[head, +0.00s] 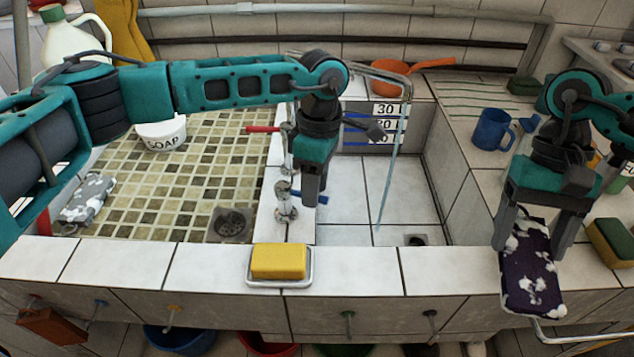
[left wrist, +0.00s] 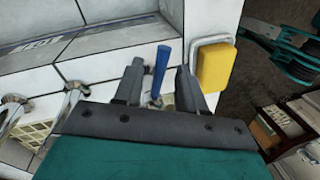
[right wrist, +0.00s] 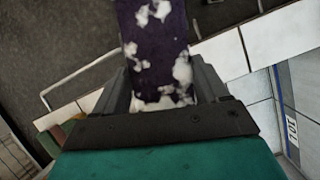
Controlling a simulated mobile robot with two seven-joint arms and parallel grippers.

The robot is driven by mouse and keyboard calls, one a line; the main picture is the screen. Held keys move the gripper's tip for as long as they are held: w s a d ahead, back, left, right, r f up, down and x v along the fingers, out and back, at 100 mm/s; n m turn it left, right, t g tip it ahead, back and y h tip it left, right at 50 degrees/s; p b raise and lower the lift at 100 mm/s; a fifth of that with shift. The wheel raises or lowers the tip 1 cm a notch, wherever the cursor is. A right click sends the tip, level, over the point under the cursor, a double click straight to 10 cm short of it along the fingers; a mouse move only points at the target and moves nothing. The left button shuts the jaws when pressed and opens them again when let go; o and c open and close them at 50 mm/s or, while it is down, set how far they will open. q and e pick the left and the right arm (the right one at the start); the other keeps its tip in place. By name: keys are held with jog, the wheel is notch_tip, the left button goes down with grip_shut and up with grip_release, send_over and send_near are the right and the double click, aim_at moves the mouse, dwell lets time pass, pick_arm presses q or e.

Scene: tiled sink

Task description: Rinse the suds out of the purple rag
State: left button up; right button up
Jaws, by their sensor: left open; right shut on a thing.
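The dark purple rag (head: 530,270) hangs folded from my right gripper (head: 535,235), with white suds patches on it. It also shows in the right wrist view (right wrist: 153,45), between the fingers. My right gripper is shut on it at the right of the sink's front ledge. My left gripper (head: 313,190) is open at the tap with the blue handle (head: 314,200). In the left wrist view the blue handle (left wrist: 161,70) stands between the open fingers. The red handle (head: 262,129) is further back. A thin pale stream (head: 388,175), apparently water, falls into the right basin (head: 345,205).
A yellow sponge (head: 278,261) sits in a dish on the front ledge. A grey, white-patched cloth (head: 88,197) and a soap tub (head: 161,134) are in the left basin. A blue mug (head: 491,129) and a green-yellow sponge (head: 612,241) stand at right.

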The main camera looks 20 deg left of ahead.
pick_arm(q)
jog(key=shift+r, duration=0.1)
notch_tip(320, 180, up, 12)
jog(key=w, duration=0.2)
jog(key=shift+w+b, duration=0.15)
jog(key=shift+b, duration=0.15)
jog(key=shift+f, duration=0.25)
